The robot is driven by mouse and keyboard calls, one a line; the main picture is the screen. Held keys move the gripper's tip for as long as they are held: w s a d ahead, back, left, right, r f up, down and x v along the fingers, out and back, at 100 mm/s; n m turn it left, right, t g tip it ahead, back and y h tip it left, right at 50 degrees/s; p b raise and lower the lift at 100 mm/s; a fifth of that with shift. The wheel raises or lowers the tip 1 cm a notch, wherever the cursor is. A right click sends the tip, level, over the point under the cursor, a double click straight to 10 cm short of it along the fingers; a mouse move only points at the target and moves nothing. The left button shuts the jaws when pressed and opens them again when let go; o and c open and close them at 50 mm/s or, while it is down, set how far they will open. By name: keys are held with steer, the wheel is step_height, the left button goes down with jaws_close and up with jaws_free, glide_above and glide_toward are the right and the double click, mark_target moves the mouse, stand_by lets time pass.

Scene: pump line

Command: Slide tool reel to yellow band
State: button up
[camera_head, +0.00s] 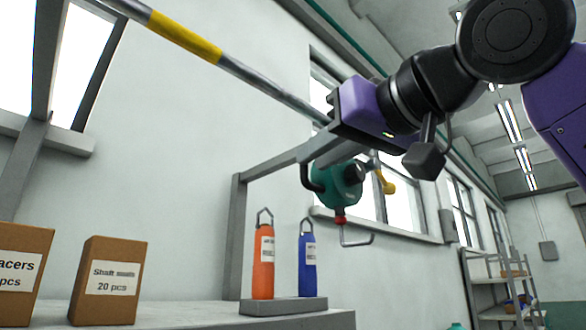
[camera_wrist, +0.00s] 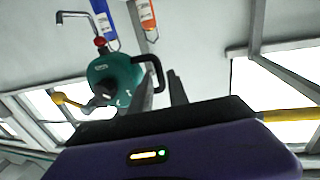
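The green tool reel (camera_head: 343,185) hangs below the overhead rail, with a dark loop handle on its left, a yellow-tipped lever and a red fitting with a bent hook below. The yellow band (camera_head: 184,36) is on the rail at the upper left, well left of the reel. My gripper (camera_head: 308,153) is at the reel's handle. In the wrist view, my gripper's two fingers (camera_wrist: 163,82) stand apart, with the reel (camera_wrist: 115,78) just left of them and its handle showing between the tips. I cannot tell whether they touch it. How the reel hangs is hidden behind my gripper.
A grey frame (camera_head: 236,215) stands below the rail. An orange bottle (camera_head: 263,265) and a blue bottle (camera_head: 307,264) stand on a grey block beneath. Two cardboard boxes, one a shaft box (camera_head: 108,300), are at lower left. Shelves (camera_head: 497,285) stand far right.

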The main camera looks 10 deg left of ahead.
steer(key=p+x, duration=0.2)
steer(key=x, duration=0.5)
steer(key=shift+p, duration=0.35)
steer(key=shift+a, duration=0.1)
jaws_close()
stand_by(1.0)
